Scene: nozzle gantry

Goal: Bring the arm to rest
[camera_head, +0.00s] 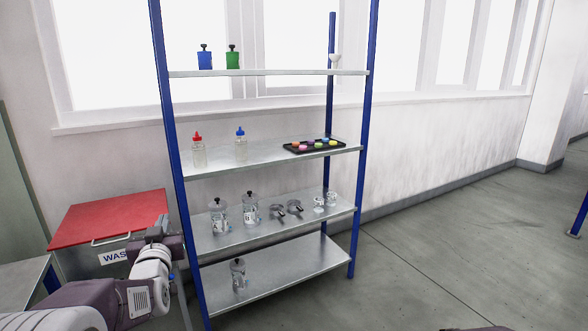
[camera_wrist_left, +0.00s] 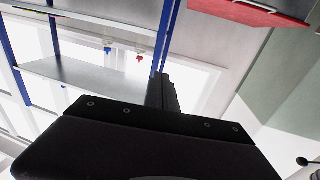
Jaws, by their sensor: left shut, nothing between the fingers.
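My left arm comes in from the lower left in the head view, and its gripper (camera_head: 168,240) is by the left front post of the shelf rack. In the left wrist view the dark fingers (camera_wrist_left: 162,93) are together with nothing between them. The blue-and-grey shelf rack (camera_head: 265,155) stands ahead, to the right of this gripper. My right gripper is not in view.
A bin with a red lid (camera_head: 108,215) stands left of the rack, close to my left arm. The shelves hold bottles, a black tray of coloured pieces (camera_head: 314,146) and small metal parts. The floor (camera_head: 450,250) to the right is clear.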

